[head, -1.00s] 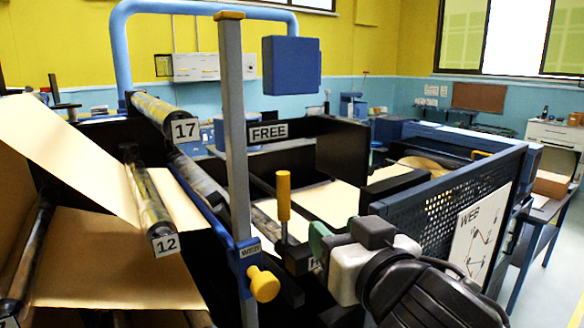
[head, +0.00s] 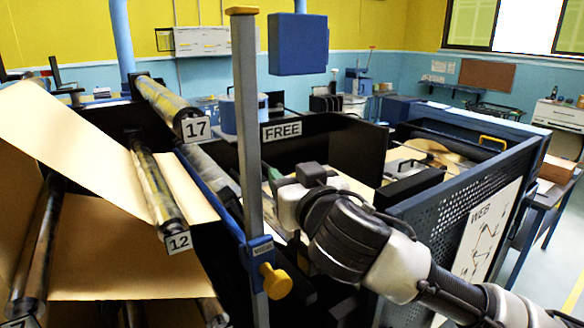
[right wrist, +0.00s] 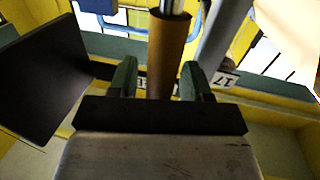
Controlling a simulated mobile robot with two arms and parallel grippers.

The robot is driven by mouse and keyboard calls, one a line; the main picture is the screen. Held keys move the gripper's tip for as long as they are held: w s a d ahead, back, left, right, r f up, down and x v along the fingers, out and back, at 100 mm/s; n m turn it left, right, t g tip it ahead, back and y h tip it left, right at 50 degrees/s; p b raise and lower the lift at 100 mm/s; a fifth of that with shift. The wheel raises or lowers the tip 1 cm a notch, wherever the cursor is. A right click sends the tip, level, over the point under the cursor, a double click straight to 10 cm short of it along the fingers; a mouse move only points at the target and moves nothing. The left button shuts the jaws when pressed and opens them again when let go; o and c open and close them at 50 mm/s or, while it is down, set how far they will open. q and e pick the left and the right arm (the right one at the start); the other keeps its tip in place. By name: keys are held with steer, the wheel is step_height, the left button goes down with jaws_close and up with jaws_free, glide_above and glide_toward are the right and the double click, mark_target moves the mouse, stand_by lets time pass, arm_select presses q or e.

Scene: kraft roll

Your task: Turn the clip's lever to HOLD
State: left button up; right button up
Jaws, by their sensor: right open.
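The clip's lever, with an orange-yellow round handle (right wrist: 168,50), stands between the two green fingers of my right gripper (right wrist: 158,80) in the right wrist view. The fingers are open, one on each side of it; I cannot tell whether either touches it. In the head view my right gripper (head: 276,178) is just right of the grey post, and the lever is hidden there. The FREE label (head: 282,131) shows on a black panel behind the gripper. No HOLD label is readable. My left gripper is not in view.
The grey upright post (head: 247,120) with a yellow knob (head: 276,281) stands close left of my right gripper. A perforated blue side panel (head: 455,205) is right of my arm.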

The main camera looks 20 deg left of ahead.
steer(key=shift+w, duration=0.1)
jaws_close()
steer(key=shift+a, duration=0.1)
stand_by(0.4)
